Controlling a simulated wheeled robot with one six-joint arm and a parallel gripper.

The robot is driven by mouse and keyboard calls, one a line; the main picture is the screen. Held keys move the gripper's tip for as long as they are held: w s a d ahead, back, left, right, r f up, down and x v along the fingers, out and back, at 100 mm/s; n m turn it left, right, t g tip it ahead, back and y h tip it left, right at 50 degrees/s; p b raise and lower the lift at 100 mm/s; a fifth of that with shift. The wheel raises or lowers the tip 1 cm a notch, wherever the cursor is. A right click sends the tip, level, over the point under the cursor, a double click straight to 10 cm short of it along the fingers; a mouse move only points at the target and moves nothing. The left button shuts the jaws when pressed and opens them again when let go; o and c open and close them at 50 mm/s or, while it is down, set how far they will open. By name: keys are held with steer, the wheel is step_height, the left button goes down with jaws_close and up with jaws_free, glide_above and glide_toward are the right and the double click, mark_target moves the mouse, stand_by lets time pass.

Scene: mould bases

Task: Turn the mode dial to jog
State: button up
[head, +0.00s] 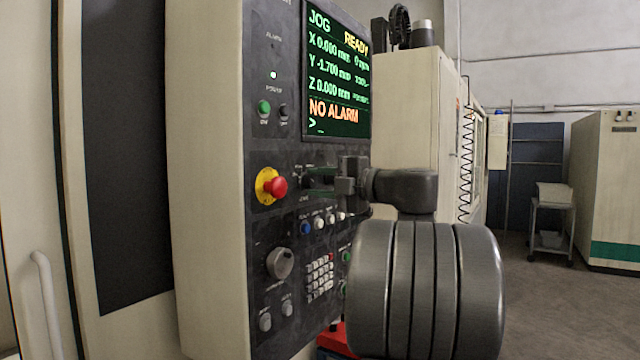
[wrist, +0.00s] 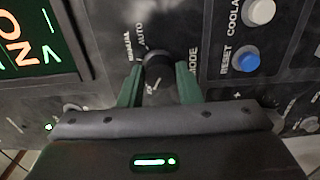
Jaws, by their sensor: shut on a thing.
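The mode dial (wrist: 156,70) is a small dark knob on the black control panel, with labels around it and the word MODE beside it in the wrist view. My gripper (wrist: 159,82) has its two green fingers on either side of the knob and is shut on it. In the head view my gripper (head: 318,180) reaches the panel below the screen, and its fingers and wrist hide the dial. The screen (head: 338,75) shows JOG at the top, READY and NO ALARM. The knob's pointer is too small to read surely.
A red emergency stop button (head: 275,187) on a yellow ring sits left of my gripper. Below are a row of small buttons (head: 319,222), a larger grey dial (head: 280,262) and a keypad (head: 320,277). In the wrist view a blue reset button (wrist: 246,59) is right of the dial.

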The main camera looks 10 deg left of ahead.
steer(key=o, duration=1)
steer(key=b+v, duration=0.1)
steer(key=v, duration=1.3)
steer(key=shift+b, duration=0.4)
steer(key=shift+a, duration=0.15)
steer(key=p+x, duration=0.2)
steer(key=x, duration=1.1)
steer(key=shift+w+a, duration=0.15)
steer(key=shift+a, duration=0.15)
steer(key=shift+d, duration=0.1)
